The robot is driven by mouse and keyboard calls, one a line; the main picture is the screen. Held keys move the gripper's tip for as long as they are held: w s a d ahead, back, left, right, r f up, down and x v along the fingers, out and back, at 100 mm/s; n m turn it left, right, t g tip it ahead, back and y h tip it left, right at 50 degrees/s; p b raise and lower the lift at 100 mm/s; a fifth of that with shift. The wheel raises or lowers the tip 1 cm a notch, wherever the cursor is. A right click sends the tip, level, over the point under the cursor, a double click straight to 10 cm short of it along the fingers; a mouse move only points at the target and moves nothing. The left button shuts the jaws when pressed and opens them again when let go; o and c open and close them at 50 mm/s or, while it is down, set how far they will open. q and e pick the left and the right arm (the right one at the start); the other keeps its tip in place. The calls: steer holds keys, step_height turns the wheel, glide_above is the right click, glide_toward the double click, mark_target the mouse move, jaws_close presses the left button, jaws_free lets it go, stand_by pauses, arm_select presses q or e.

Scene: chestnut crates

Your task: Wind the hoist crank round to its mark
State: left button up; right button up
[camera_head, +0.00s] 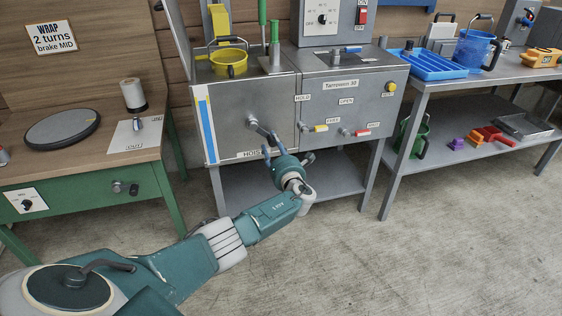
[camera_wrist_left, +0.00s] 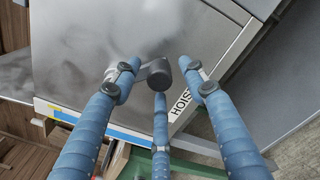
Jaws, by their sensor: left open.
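The hoist crank (camera_head: 262,131) is a dark grey arm on the front of the grey metal cabinet (camera_head: 232,98), above a HOIST label (camera_head: 254,154). The crank arm slants down to the right from its hub. In the left wrist view its round dark knob (camera_wrist_left: 160,75) lies between my fingers. My left gripper (camera_head: 273,150) is open at the outer end of the crank. Its blue fingers (camera_wrist_left: 160,85) stand around the knob, spread apart. I cannot make out the crank's mark.
A blue-and-yellow strip (camera_head: 206,125) runs down the cabinet's left edge. Levers (camera_head: 322,128) and labels sit on the panel to the right. A wooden-topped green bench (camera_head: 60,165) stands left; a metal table (camera_head: 440,85) stands right. The floor in front is clear.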

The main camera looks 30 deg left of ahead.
arm_select(q)
steer(key=v, duration=0.9)
steer(key=shift+s+d, duration=0.15)
steer(key=shift+f, duration=0.2)
